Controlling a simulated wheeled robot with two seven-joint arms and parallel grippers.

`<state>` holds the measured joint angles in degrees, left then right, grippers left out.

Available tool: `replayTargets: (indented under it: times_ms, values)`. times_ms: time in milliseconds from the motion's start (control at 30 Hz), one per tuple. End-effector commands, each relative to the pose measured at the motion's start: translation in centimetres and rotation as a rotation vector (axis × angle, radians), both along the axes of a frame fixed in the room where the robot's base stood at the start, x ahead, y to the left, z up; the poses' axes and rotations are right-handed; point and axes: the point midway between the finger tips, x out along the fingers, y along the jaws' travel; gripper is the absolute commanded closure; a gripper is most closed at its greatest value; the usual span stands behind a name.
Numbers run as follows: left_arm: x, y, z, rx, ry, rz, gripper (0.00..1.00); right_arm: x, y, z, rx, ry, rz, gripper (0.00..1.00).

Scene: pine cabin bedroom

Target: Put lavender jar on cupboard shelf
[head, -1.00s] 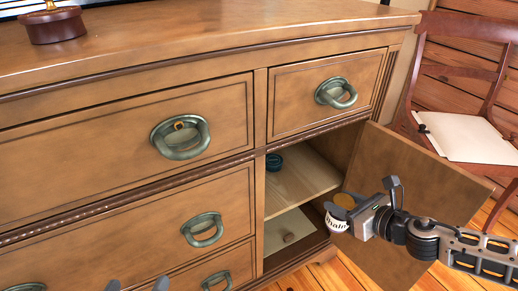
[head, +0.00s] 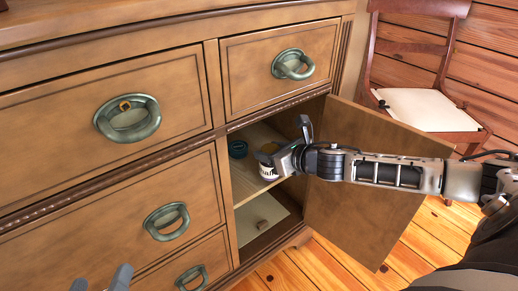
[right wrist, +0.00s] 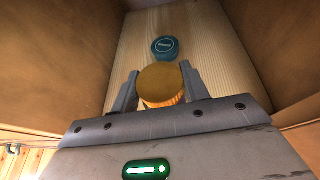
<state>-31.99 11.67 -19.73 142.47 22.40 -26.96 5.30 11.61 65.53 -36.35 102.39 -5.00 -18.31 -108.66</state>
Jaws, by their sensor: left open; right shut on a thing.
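The lavender jar (head: 267,169) has a white label and an orange-brown lid. My right gripper (head: 276,160) is shut on it and holds it at the front of the open cupboard, at the upper shelf (head: 244,183). In the right wrist view the jar's lid (right wrist: 160,83) shows between the two fingers (right wrist: 160,88), over the pale wood shelf (right wrist: 133,65). Whether the jar's base touches the shelf cannot be told. My left gripper (head: 102,280) is open and empty at the bottom edge of the head view, in front of the drawers.
A teal-lidded container (head: 238,149) stands further back on the same shelf, also seen in the right wrist view (right wrist: 165,47). The open cupboard door (head: 365,170) is right of the opening. A chair (head: 425,108) stands behind it.

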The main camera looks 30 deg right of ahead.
Motion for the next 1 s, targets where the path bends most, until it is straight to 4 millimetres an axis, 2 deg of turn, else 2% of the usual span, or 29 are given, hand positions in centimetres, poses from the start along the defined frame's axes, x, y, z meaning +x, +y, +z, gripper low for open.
replayTargets:
  times_ms: [233,500,533,600,1000]
  values:
    - [0.0,0.0,0.1,-0.008,-0.003,0.000,0.25,1.6,0.3,0.1,0.002,-0.004,0.001,0.88]
    - [-0.1,-0.1,0.1,-0.030,-0.006,-0.002,0.25,4.8,0.8,0.0,0.002,-0.005,0.002,0.88]
    - [0.1,-0.1,0.0,-0.035,-0.028,0.001,0.25,4.5,0.8,-1.1,0.002,0.000,0.001,0.88]
    - [0.6,0.0,1.4,-0.038,-0.099,0.004,0.25,4.5,0.8,-1.6,0.003,0.000,0.001,0.88]
    - [0.7,0.1,1.6,-0.032,-0.114,0.006,0.25,4.5,0.7,-1.7,0.001,-0.001,0.001,0.88]
